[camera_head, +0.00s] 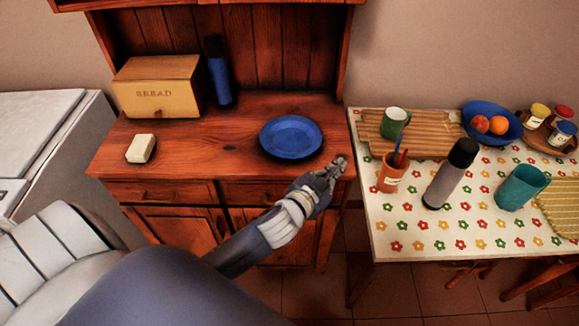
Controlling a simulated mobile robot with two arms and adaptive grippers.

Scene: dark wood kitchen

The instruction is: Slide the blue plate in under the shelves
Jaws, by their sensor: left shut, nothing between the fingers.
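The blue plate (291,135) lies flat on the wooden counter of the hutch, towards its right side and near the front edge. The shelves (215,5) of the hutch show only at their lower edge, above and behind the counter. My left gripper (339,164) is shut and empty. It is just in front and to the right of the plate, apart from it in the picture, near the counter's front right corner. My right gripper does not show.
A bread box (158,86) and a dark blue bottle (218,73) stand at the counter's back left. A pale block (141,148) lies at the front left. The counter behind the plate is clear. Right of it, a table (405,225) holds a grey flask (451,174), cups and a fruit bowl.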

